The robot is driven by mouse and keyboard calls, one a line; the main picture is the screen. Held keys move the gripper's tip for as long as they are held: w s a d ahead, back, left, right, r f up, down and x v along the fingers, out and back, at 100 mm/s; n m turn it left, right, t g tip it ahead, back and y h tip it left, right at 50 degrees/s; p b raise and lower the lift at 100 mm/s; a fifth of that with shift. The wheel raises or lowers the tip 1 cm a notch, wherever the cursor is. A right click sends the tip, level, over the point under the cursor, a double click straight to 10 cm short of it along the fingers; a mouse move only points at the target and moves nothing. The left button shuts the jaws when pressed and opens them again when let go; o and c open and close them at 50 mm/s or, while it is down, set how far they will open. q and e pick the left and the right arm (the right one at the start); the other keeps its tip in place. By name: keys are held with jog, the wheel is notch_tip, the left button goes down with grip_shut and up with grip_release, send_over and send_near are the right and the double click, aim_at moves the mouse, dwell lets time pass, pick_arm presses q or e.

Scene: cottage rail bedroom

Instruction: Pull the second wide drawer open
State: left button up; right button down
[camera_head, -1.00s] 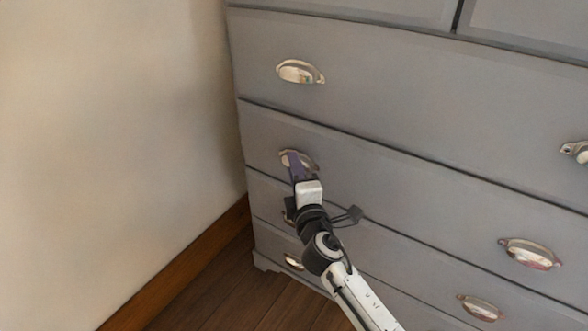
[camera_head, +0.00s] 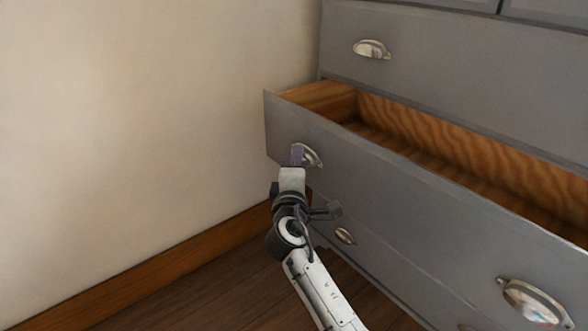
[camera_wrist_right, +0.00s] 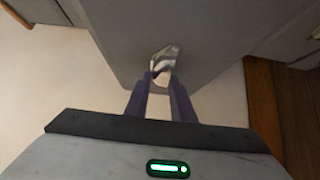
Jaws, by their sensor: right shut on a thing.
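The second wide drawer (camera_head: 420,190) of the grey dresser stands well out, and its bare wooden inside shows. My right gripper (camera_head: 298,152) is shut on this drawer's left cup handle (camera_head: 311,158). In the right wrist view, the purple fingers (camera_wrist_right: 160,88) close on the shiny handle (camera_wrist_right: 164,62) at the drawer front (camera_wrist_right: 130,40). The drawer's right handle (camera_head: 530,300) is free, near the lower right of the head view. My left gripper is not in view.
The top wide drawer (camera_head: 450,75) above is shut, with its own cup handle (camera_head: 372,49). A lower handle (camera_head: 345,236) shows below the open drawer. A plain wall (camera_head: 130,120) with a wooden baseboard (camera_head: 150,272) runs close on the left. Dark floor (camera_head: 220,300) lies in front.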

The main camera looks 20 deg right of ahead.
jog(key=a, duration=0.2)
jog(key=s+a+f, duration=0.1)
dwell(0.4)
jog(key=c, duration=1.6)
grip_release()
jog(key=shift+c, duration=0.2)
jog(key=shift+r, duration=0.1)
jog(key=shift+w+r, duration=0.1)
